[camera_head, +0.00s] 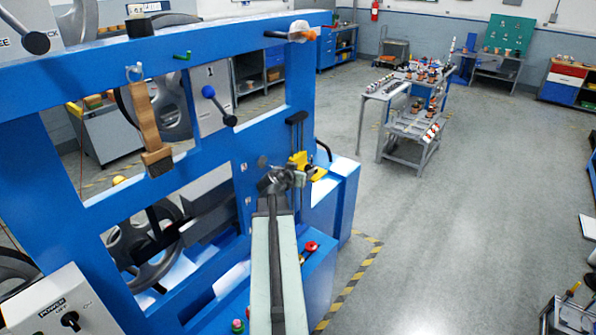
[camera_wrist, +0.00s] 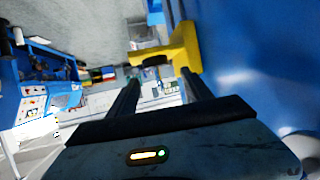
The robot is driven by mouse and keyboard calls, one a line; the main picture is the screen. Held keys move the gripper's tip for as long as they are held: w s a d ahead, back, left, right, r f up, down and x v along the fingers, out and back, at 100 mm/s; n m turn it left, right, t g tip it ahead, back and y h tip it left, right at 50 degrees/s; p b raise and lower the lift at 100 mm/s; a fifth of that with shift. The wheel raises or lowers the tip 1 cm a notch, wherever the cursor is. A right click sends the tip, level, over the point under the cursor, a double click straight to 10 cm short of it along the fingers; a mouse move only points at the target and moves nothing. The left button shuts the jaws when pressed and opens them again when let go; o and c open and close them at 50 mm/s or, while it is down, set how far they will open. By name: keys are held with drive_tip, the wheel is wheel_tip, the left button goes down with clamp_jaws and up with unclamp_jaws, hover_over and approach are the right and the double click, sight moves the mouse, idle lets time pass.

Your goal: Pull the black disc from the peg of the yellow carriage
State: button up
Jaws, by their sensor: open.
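The yellow carriage (camera_head: 299,160) sits at the right end of the blue machine frame, by a dark vertical rail. In the wrist view the yellow carriage (camera_wrist: 184,48) is ahead of my gripper, with an arm reaching left. A dark rounded piece under that arm, which looks like the black disc (camera_wrist: 153,61), shows between and just beyond my fingertips. My gripper (camera_wrist: 160,78) is open, with its two dark fingers apart and nothing between them. In the head view my gripper (camera_head: 283,177) is just in front of the carriage and partly covers it; the disc cannot be made out there.
A red knob (camera_head: 311,246) is on the lower blue housing. Open floor (camera_head: 440,240) lies to the right.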

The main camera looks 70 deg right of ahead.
sight(311, 160)
drive_tip(key=b+x, duration=0.1)
drive_tip(key=x, duration=0.1)
drive_tip(key=b+x, duration=0.1)
drive_tip(key=x, duration=0.2)
drive_tip(key=b+x, duration=0.1)
drive_tip(key=x, duration=0.2)
drive_tip(key=shift+s+d, duration=0.1)
drive_tip(key=shift+s, duration=0.3)
drive_tip(key=c, duration=1.2)
clamp_jaws()
drive_tip(key=shift+r+p, duration=1.8)
drive_tip(key=shift+r, duration=0.05)
drive_tip(key=shift+r+p, duration=1.7)
drive_tip(key=shift+p, duration=0.05)
drive_tip(key=shift+r, duration=0.1)
drive_tip(key=shift+r+p, duration=0.8)
drive_tip(key=shift+p, duration=0.05)
